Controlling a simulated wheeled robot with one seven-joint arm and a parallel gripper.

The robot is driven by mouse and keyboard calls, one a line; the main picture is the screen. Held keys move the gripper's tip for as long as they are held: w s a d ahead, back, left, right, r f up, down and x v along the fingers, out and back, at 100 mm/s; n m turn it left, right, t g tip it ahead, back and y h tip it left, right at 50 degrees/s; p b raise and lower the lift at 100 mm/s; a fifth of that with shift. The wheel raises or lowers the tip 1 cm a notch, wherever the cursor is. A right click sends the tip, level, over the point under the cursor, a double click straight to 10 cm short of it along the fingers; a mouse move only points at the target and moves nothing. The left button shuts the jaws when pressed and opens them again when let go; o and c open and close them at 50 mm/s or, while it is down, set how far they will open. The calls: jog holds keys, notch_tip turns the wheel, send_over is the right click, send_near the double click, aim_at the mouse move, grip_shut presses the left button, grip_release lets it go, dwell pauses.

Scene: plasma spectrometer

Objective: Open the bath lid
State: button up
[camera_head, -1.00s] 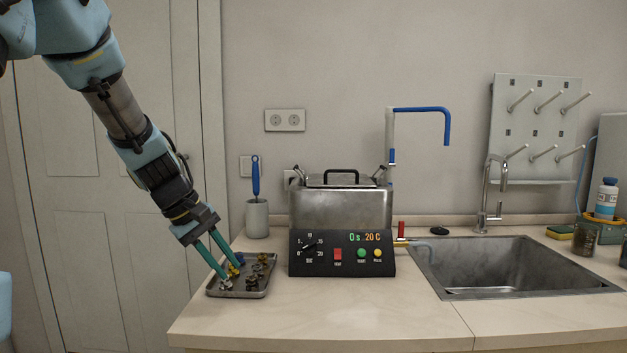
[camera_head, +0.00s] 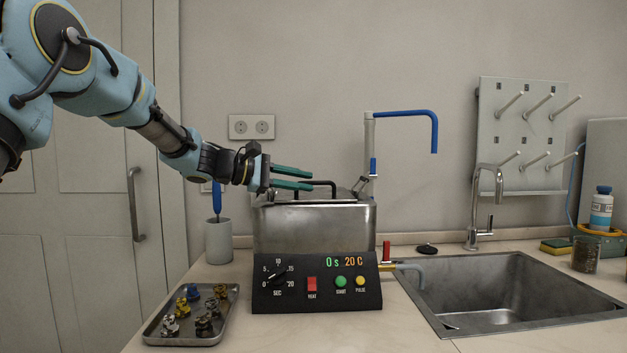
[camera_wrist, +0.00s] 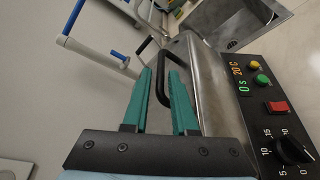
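The bath (camera_head: 315,228) is a steel box behind a black control panel, on the counter. Its lid (camera_head: 345,197) is shut on top and has a black bar handle (camera_head: 322,183). The handle also shows in the wrist view (camera_wrist: 146,62). My gripper (camera_head: 312,180), with green fingers, is level just above the lid, at the left end of the handle.
A metal tray (camera_head: 157,340) with several small parts lies front left. A grey cup (camera_head: 219,241) with a blue-handled brush stands left of the bath. A tap with a blue spout (camera_head: 405,113) rises behind it. The sink (camera_head: 505,290) is at the right.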

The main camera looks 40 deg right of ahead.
aim_at(308, 182)
jog(key=shift+p+x, duration=0.3)
jog(key=shift+x, duration=1.5)
grip_shut()
